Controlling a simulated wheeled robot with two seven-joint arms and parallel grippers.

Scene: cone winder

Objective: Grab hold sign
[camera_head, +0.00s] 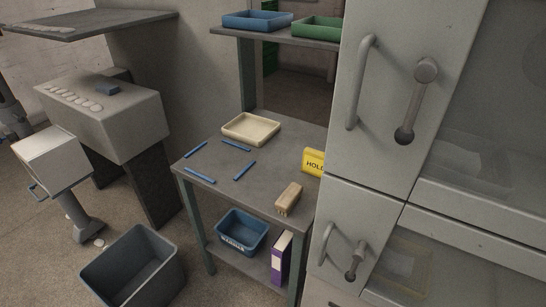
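The yellow hold sign (312,162) stands on the grey table at its right side, near the back. Dark letters reading "HOL" show on its face. Its right end is hidden behind the tall grey cabinet. I make out neither of my grippers in this view, so nothing is seen touching the sign.
The grey table (218,166) also holds a beige tray (251,129), several blue sticks and a wooden brush (289,199). A blue bin (241,232) and purple binder (281,258) sit on its lower shelf. The grey cabinet (382,100) with protruding handles closes off the right. A grey bin (131,268) stands front left.

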